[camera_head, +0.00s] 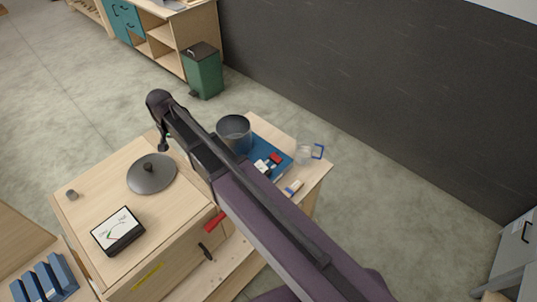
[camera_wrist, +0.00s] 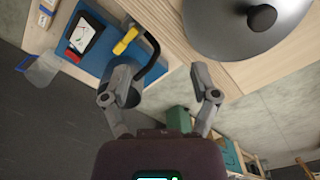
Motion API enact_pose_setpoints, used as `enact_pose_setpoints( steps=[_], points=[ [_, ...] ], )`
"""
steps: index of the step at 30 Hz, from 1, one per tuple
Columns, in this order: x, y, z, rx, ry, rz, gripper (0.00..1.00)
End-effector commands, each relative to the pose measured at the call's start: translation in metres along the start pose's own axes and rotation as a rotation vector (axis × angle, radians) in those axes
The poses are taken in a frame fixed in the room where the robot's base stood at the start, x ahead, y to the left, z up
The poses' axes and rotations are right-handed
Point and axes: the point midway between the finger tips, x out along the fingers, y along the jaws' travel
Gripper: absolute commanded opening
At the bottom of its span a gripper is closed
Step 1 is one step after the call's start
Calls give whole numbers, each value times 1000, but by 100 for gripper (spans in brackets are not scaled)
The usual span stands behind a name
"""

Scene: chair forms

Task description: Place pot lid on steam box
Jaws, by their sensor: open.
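The pot lid (camera_head: 152,174) is a grey disc with a dark knob, lying knob up on the wooden tabletop left of my arm. In the wrist view the lid (camera_wrist: 240,38) shows at the upper right, beyond my fingertips and apart from them. A dark grey, open-topped round vessel (camera_head: 234,132), which may be the steam box, stands by the blue mat right of my arm; its inside looks empty. My gripper (camera_wrist: 159,96) is open, its two fingers spread with nothing between them. In the head view it is mostly hidden behind my wrist.
The blue mat (camera_head: 272,149) holds small red and white items. A clear cup (camera_head: 306,153) with a blue handle stands at the right edge. A dark-framed gauge panel (camera_head: 118,232) and a small grey cylinder (camera_head: 71,195) are near the lid. A green bin (camera_head: 204,74) stands behind.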

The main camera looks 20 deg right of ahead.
Motion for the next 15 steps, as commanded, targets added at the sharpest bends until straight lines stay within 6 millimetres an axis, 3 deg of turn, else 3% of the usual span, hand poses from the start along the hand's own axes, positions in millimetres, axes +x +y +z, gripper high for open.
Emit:
enact_pose_setpoints(
  steps=[1,3,15],
  points=[
    [0,27,4,-4,0,0,77],
    [0,57,5,-17,0,0,77],
    [0,210,34,-103,-1,1,77]
  ],
)
